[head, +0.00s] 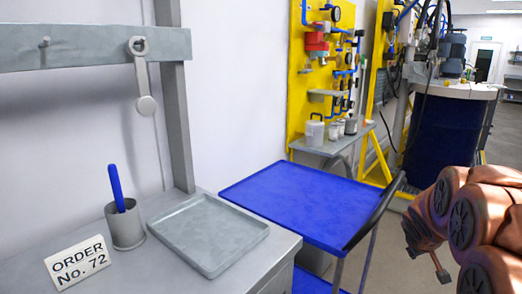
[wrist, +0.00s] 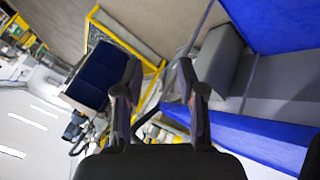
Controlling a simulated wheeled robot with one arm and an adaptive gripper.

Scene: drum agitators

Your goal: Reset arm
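My copper-coloured arm (head: 465,225) is folded at the right edge of the head view, beside the blue cart and over the floor. My gripper shows in the wrist view (wrist: 155,85), with its two dark fingers apart and nothing held between them. The wrist view is tilted, with the blue drum to the left of the fingers and blue cart surfaces to the right. I cannot make out the fingers clearly in the head view.
A grey bench holds a grey tray (head: 207,234), a cup (head: 125,228) with a blue pen (head: 116,188) and an order sign (head: 79,262). A wrench (head: 143,75) hangs above. A blue cart (head: 300,200), a yellow panel (head: 298,75) and a blue drum (head: 442,130) stand beyond.

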